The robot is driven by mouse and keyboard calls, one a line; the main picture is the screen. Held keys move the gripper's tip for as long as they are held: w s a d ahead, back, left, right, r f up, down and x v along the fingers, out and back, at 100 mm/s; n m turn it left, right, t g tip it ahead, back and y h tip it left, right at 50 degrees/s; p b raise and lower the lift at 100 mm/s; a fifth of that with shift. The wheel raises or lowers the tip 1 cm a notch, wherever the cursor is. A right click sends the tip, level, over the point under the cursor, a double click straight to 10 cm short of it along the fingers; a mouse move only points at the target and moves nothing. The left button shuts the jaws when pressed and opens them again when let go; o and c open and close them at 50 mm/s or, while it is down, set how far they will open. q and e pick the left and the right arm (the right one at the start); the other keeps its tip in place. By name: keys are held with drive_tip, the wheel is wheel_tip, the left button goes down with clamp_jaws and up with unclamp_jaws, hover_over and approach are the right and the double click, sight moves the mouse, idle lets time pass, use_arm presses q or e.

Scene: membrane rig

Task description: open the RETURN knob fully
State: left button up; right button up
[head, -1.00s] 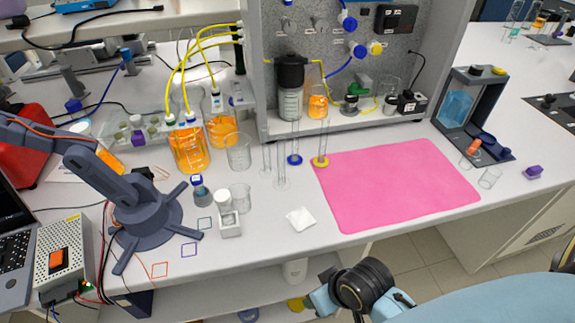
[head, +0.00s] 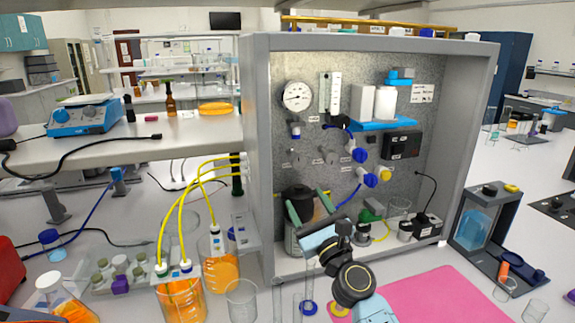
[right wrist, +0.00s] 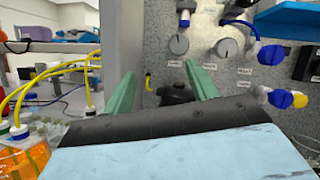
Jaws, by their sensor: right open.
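Two round grey knobs sit on the speckled panel of the rig, a left knob (head: 295,158) and a right knob (head: 330,155). Both also show in the right wrist view, the left knob (right wrist: 179,45) and the right knob (right wrist: 226,48), with small labels below. I cannot read surely which label says RETURN. My right gripper (head: 311,205) is raised in front of the panel, below the knobs. Its green fingers are spread and empty, and in the right wrist view the gripper (right wrist: 162,80) points at the panel, apart from both knobs. My left gripper is not in view.
Blue valves (head: 360,155) and a yellow-capped fitting (head: 385,174) stick out right of the knobs. A black-topped vessel (head: 297,197) stands behind my fingers. Orange-filled beakers (head: 181,300) with yellow tubes stand to the left. A pink mat (head: 440,298) lies in front.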

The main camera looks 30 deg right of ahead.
sight(300, 165)
drive_tip(key=w+d+r+m+h, duration=0.1)
drive_tip(key=w, duration=0.1)
drive_tip(key=w+d+r+m, duration=0.1)
drive_tip(key=w, duration=0.1)
drive_tip(key=w+d+r+m+h, duration=0.1)
drive_tip(key=w, duration=0.1)
drive_tip(key=shift+d+m+h+p, duration=0.3)
drive_tip(key=shift+m+p, duration=0.1)
drive_tip(key=x, duration=0.6)
drive_tip(key=shift+w+f+b, duration=0.15)
drive_tip(key=shift+w+b, duration=0.2)
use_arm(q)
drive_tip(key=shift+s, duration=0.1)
use_arm(e)
drive_tip(key=shift+w+d+r, duration=0.15)
drive_tip(key=shift+w+r, duration=0.05)
drive_tip(key=shift+w, duration=0.3)
drive_tip(key=shift+c, duration=0.5)
drive_tip(key=c, duration=0.9)
